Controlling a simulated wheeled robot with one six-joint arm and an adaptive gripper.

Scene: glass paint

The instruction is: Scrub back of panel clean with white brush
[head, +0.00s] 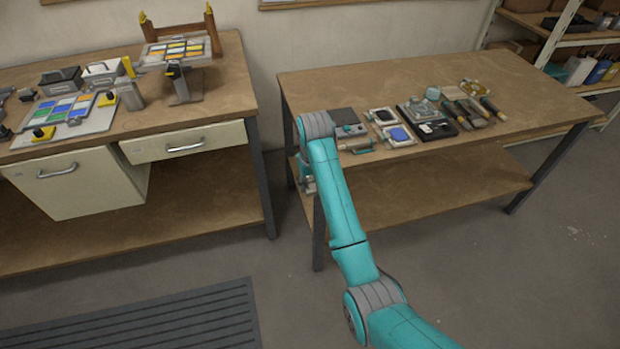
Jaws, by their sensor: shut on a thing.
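A panel of coloured panes (178,49) in yellow, blue and white is held up in a stand on the left bench. A second panel with blue, green and orange panes (66,108) lies on a pale board at the front left of that bench. My gripper (308,186) is low at the left end of the right bench, mostly hidden behind my wrist. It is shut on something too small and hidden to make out. I cannot pick out a white brush.
The left bench (215,95) and right bench (480,150) stand apart with a floor gap between them. Several trays, pads and handled tools (480,108) cover the right bench's middle. A shelf (545,30) stands at the far right. A ribbed mat (160,325) lies on the floor.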

